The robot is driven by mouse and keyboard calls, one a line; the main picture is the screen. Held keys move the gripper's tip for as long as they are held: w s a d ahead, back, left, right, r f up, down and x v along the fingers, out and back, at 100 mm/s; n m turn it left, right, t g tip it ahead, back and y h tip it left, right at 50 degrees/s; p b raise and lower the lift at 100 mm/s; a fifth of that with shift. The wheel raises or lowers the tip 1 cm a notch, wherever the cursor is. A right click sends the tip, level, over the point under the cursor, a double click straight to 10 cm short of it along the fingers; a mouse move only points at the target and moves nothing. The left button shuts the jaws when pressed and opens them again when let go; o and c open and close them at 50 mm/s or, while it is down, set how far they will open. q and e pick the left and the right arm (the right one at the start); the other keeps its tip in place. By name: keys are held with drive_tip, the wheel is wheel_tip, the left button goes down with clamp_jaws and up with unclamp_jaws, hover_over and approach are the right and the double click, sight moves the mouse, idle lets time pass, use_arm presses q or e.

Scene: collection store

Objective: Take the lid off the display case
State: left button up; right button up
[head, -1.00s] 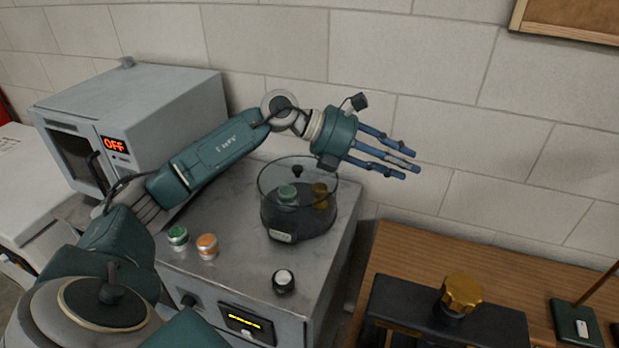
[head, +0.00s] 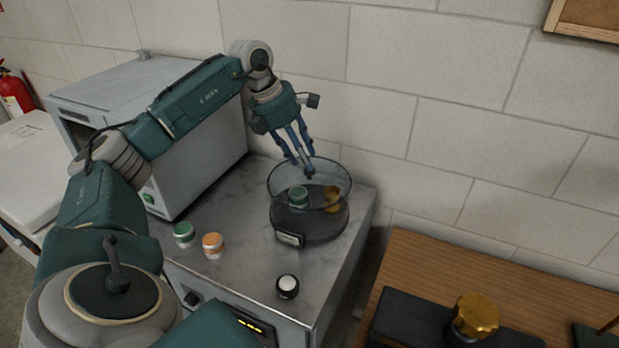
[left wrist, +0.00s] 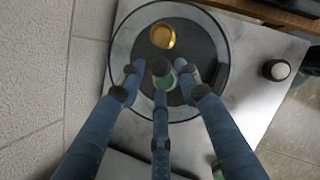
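The display case (head: 309,231) is a round, dark-based case with a clear cover, standing on the grey metal cabinet top. A small label is on its front. Inside are a green item (head: 298,196) and a gold one (left wrist: 162,36). My left gripper (head: 302,162) points down over the lid, its fingers apart around or just above the knob. My right gripper is out of view.
A green-topped jar (head: 184,234), an orange-topped jar (head: 213,244) and a white-topped dark knob or jar (head: 288,286) stand in front of the case. A grey oven-like box (head: 160,130) is at left, a wall behind. A wooden table (head: 430,258) is at right.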

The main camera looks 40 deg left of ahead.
sight(309, 175)
use_arm(q)
drive_tip(key=p+x, duration=0.1)
drive_tip(key=x, duration=0.3)
drive_tip(key=shift+a+f, duration=0.1)
clamp_jaws()
